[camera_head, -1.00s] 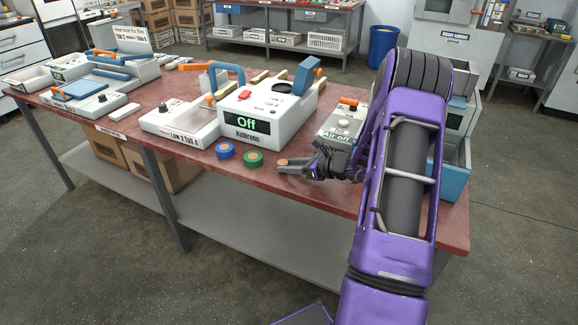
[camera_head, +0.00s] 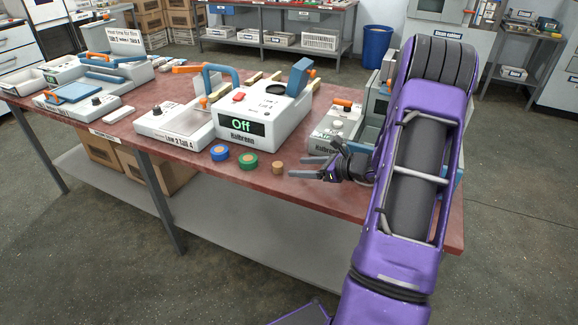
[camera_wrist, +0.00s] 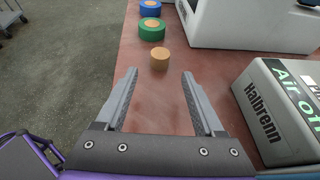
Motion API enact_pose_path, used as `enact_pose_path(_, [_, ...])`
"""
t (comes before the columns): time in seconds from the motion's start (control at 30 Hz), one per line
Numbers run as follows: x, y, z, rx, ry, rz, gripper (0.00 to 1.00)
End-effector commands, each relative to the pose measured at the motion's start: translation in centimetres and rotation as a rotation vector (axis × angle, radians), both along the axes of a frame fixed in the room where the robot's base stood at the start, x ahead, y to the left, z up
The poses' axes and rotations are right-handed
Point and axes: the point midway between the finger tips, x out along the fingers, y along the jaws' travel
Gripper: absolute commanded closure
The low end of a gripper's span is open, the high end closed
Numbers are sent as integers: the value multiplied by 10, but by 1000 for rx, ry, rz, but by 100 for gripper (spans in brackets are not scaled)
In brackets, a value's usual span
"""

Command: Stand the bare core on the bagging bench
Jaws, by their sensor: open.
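The bare core (camera_head: 278,168) is a small tan cylinder standing upright on the red-brown bench (camera_head: 190,178), near its front edge. It also shows in the wrist view (camera_wrist: 160,58), beyond my fingertips and roughly centred between them. My gripper (camera_head: 312,167) is open and empty, to the right of the core and apart from it. In the wrist view my gripper (camera_wrist: 158,72) has both fingers spread low over the bench, with bare bench between them.
A green roll (camera_head: 247,161) and a blue roll (camera_head: 220,152) stand left of the core. A white Halbrenn machine reading Off (camera_head: 243,120) is behind them. A smaller Halbrenn box (camera_head: 330,130), marked Air off in the wrist view (camera_wrist: 270,115), stands close to my gripper.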

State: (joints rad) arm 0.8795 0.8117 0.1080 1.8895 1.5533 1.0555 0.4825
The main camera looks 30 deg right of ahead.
Motion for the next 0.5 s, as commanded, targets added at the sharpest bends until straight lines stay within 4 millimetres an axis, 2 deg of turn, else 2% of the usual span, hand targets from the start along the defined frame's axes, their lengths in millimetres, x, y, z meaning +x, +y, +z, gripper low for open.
enact_pose_path(0.1, [-19,-12,10,0,0,-3,30])
enact_pose_path(0.2, [-29,-19,15,-2,0,-1,30])
enact_pose_path(0.5, [-40,-24,19,-1,1,0,30])
